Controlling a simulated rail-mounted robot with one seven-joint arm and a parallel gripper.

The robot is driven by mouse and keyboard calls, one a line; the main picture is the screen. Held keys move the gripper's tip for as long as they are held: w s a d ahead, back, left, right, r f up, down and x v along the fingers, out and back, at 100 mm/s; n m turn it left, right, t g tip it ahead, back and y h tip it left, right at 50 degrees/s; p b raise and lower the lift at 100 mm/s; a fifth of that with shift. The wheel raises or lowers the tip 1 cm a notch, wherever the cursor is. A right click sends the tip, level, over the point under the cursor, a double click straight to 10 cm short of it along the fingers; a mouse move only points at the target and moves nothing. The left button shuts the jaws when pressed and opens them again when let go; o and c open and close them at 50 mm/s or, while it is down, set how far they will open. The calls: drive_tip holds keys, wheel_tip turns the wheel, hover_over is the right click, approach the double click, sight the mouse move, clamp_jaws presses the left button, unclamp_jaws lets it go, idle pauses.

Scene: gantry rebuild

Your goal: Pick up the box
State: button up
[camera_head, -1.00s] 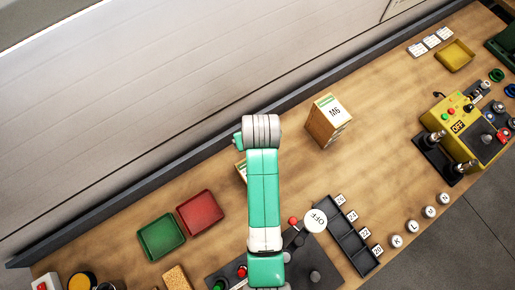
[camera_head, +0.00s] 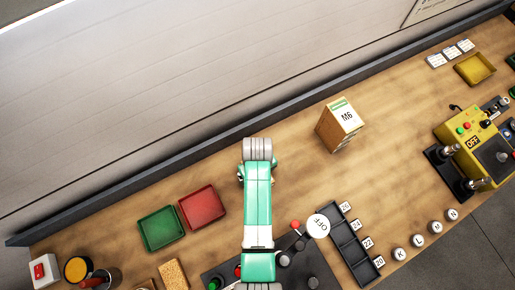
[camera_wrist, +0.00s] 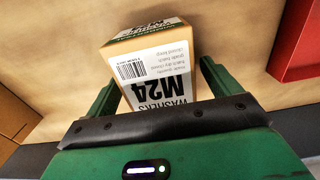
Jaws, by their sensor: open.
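A cardboard box with a white label reading "WASHERS M24" (camera_wrist: 165,65) is in the wrist view. It lies between the two green fingers of my gripper (camera_wrist: 157,80), which is open. The fingers flank the box on its left and right; I cannot tell whether either touches it. The near end of the box is hidden behind the dark edge of my gripper. In the head view my arm covers this box and most of the gripper. A second box, labelled M6 (camera_head: 340,125), stands on the bench to the right of my arm.
Red tray (camera_head: 202,207) and green tray (camera_head: 161,229) lie left of my arm. A black compartment tray (camera_head: 352,246) and a dark control panel (camera_head: 310,268) are at the front. The bench around the M6 box is clear. A raised dark edge (camera_head: 200,158) runs along the back.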

drive_tip(key=c, duration=1.4)
drive_tip(key=shift+r, duration=0.4)
drive_tip(key=r, duration=0.2)
drive_tip(key=shift+s+a+r, duration=0.15)
drive_tip(key=shift+s+r, duration=0.1)
drive_tip(key=shift+r, duration=0.15)
drive_tip(key=s+a, duration=0.2)
drive_tip(key=s, duration=0.2)
drive_tip(key=s+a+r, duration=0.1)
drive_tip(key=s+a, duration=0.1)
drive_tip(key=s, duration=0.3)
drive_tip(key=s+a, duration=0.2)
drive_tip(key=s, duration=0.3)
drive_tip(key=shift+r, duration=0.15)
